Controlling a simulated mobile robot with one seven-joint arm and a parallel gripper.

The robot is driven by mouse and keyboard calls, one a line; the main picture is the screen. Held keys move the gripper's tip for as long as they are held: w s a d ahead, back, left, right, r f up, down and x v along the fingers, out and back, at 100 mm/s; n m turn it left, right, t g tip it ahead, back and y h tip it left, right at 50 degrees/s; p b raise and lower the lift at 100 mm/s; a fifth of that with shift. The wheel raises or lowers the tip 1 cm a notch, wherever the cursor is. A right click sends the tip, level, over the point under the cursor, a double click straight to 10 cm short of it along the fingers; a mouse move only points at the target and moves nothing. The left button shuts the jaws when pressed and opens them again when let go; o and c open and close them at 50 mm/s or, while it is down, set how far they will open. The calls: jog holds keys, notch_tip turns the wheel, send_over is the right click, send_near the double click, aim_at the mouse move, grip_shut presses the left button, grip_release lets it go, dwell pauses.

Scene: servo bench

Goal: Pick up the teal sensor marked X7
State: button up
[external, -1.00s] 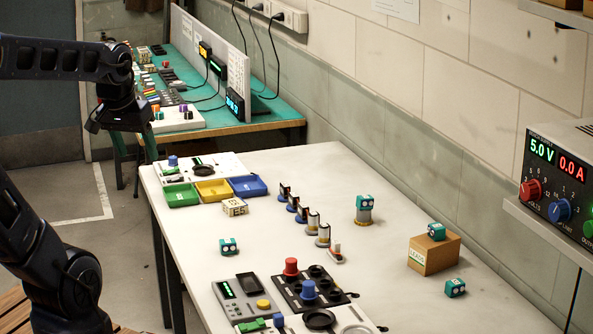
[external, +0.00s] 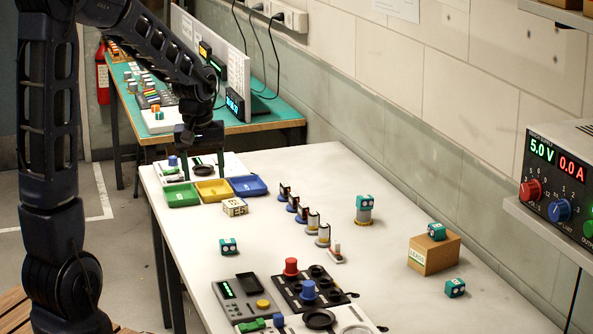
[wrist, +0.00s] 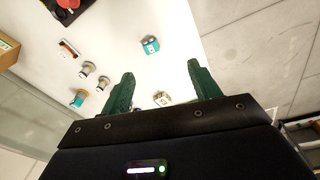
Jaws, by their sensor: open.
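Several small teal sensors with white faces show in the external view; none of their markings is legible, so I cannot tell which is X7. One teal sensor (external: 228,246) lies on the near left part of the white table. Another teal sensor (external: 365,201) sits on a grey round stand. A third teal sensor (external: 436,231) is on top of a cardboard box (external: 434,256). My gripper (external: 207,177) is open and empty above the far left trays. The wrist view shows a teal sensor (wrist: 150,45) beyond my open fingers (wrist: 160,72).
Green (external: 181,196), yellow (external: 213,190) and blue (external: 247,186) trays stand at the table's far left. A cream block (external: 235,207) is beside them. A row of small posts (external: 301,213) crosses the middle. Control panels (external: 308,288) fill the front. The table between is clear.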

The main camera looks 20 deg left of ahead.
jog(key=n+g, duration=0.1)
jog(key=n, duration=0.1)
send_near(228, 240)
jog(key=shift+f, duration=4.85)
jog(key=shift+c, duration=0.4)
jog(key=c, duration=1)
